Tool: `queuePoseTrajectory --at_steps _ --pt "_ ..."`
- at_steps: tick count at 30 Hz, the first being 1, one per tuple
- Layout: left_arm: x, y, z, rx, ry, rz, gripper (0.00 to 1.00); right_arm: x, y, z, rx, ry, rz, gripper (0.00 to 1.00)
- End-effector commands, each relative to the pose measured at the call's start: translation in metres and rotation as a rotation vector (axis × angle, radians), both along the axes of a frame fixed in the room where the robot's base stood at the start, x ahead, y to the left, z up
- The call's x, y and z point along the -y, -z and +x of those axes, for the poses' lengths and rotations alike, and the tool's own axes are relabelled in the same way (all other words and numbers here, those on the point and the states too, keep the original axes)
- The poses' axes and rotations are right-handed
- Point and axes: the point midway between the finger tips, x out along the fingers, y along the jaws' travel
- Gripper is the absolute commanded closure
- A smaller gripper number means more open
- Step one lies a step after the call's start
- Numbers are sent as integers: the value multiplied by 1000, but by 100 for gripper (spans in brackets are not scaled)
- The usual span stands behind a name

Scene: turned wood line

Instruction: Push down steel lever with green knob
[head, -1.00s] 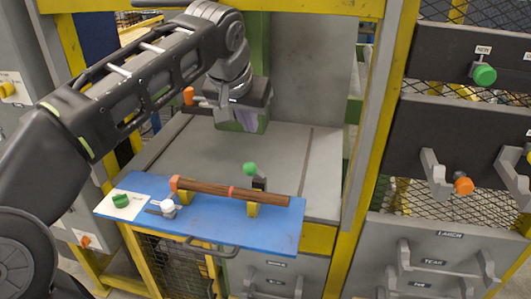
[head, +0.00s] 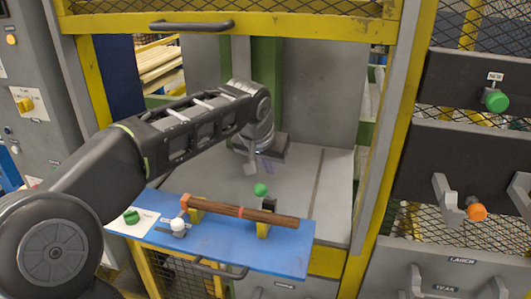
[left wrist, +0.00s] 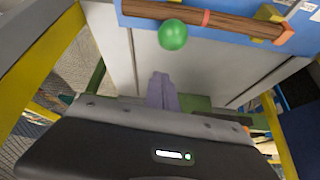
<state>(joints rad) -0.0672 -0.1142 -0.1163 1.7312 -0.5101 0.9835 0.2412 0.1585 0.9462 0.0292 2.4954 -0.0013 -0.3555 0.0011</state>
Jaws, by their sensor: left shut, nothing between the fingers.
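The green knob (head: 261,190) stands just behind the wooden rod on the blue board. It also shows in the left wrist view (left wrist: 173,35) as a green ball. Its steel lever is mostly hidden; only a small dark mount (head: 269,205) shows beside it. My left gripper (head: 252,170) hangs over the grey bed, just above and behind the knob in the head view. Its fingers (left wrist: 161,78) are shut and empty, and appear apart from the knob. My right gripper is not in view.
Yellow posts (head: 392,130) frame the opening. The grey bed (head: 320,190) is bare at right.

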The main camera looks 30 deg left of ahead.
Motion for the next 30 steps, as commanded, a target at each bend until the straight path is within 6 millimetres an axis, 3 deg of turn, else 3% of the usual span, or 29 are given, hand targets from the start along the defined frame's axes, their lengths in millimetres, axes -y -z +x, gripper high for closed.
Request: queuePoseTrajectory --at_steps 4,9,23,30 --pt "5 4 -22 2 0 0 100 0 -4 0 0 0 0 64" --pt "8 7 -36 1 -1 0 100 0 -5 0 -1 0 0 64" --pt "8 9 -38 3 -1 0 100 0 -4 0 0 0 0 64" --pt "9 16 -38 35 0 12 100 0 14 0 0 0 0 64"
